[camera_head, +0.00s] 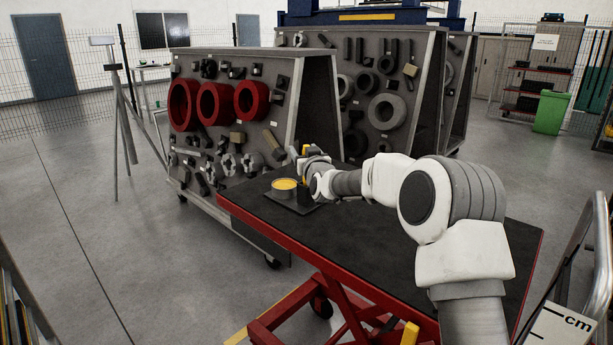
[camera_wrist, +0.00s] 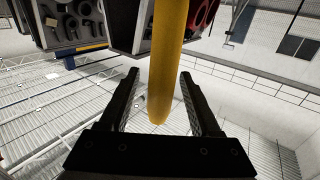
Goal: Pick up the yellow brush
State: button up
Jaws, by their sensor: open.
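The yellow brush (camera_wrist: 168,60) shows in the wrist view as a long yellow handle with a rounded end. That end appears between the two black fingers of my gripper (camera_wrist: 162,95). The fingers are apart, with a gap on each side of the handle, and I see no contact. In the head view a small piece of the yellow handle (camera_head: 305,150) shows upright beside my gripper (camera_head: 306,158), above the left end of the table. The brush's lower part is mostly hidden there; a dark upright shape stands below my gripper.
A grey parts board (camera_head: 232,140) with red rings stands close behind the table. The table's middle looks clear under my arm.

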jog(key=shift+w, duration=0.1)
grip_shut()
dwell(0.3)
dwell(1.1)
